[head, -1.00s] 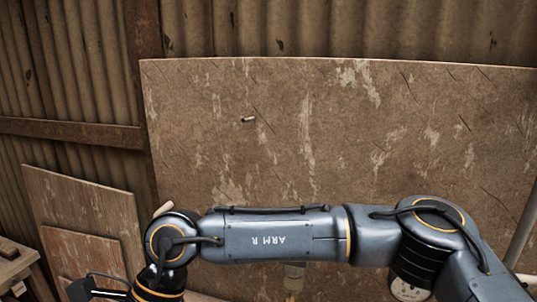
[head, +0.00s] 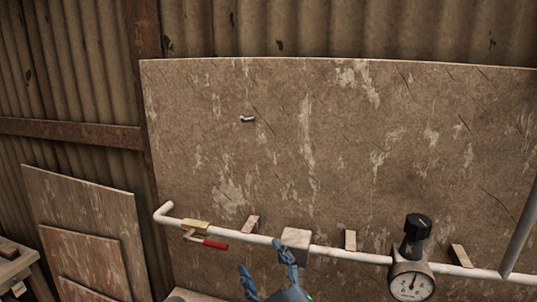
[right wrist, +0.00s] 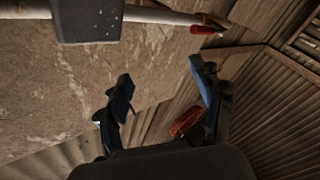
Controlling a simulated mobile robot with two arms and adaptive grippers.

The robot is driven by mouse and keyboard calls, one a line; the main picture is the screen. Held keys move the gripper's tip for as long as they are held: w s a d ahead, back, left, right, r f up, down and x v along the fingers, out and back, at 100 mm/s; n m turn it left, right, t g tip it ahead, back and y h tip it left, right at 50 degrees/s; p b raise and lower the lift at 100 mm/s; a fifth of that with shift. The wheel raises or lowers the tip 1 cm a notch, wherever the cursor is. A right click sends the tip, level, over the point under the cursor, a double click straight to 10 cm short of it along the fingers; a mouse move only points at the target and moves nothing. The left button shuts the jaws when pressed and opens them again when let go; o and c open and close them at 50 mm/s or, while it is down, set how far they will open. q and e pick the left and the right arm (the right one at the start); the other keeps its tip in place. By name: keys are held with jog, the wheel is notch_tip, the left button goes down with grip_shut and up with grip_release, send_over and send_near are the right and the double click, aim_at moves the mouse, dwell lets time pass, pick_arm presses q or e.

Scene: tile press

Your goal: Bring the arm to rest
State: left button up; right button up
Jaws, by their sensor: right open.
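My right gripper (head: 266,263) is at the bottom middle of the head view, its two blue-grey fingers spread apart and pointing up. It is open with nothing between the fingers, just below a white pipe (head: 345,256) and a pale block (head: 296,238) on it. How far it is from the pipe I cannot tell. In the right wrist view both fingers (right wrist: 160,80) are spread, with bare board and corrugated wall behind. My left gripper is not in view.
A pressure gauge (head: 409,280) with a black knob (head: 416,228) sits on the pipe at right. A red valve handle (head: 207,242) is at left. A large board (head: 330,150) stands behind. A red object (right wrist: 187,118) shows beside a finger in the wrist view.

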jog(key=s+d+f+m+g+h, duration=0.3)
jog(key=s+d+f+g, duration=0.15)
jog(key=d+f, duration=0.4)
jog(key=s+d+f+m+g+h, duration=0.3)
jog(key=s+d+f, duration=0.2)
jog(key=f, duration=0.7)
jog(key=s+d+f+m+g+h, duration=0.1)
jog(key=s+d+f+m+g, duration=0.25)
jog(key=s, duration=0.55)
jog(key=s+d+f+g+h, duration=0.1)
jog(key=s+d+f+g, duration=0.2)
jog(key=s+d+f, duration=0.4)
notch_tip(320, 180, down, 28)
jog(key=s+a+r+g+b, duration=0.1)
jog(key=s+a+b, duration=0.1)
jog(key=a+b, duration=0.15)
jog(key=s+d+f+b, duration=0.1)
jog(key=s+d+f, duration=0.1)
jog(key=s+f, duration=0.6)
jog(key=s+d+f+g+b, duration=0.1)
jog(key=s+d+f+b, duration=0.1)
jog(key=s+f, duration=0.7)
notch_tip(320, 180, down, 4)
jog(key=shift+f+g+b, duration=0.15)
jog(key=shift+g+b, duration=0.15)
jog(key=shift+n, duration=0.25)
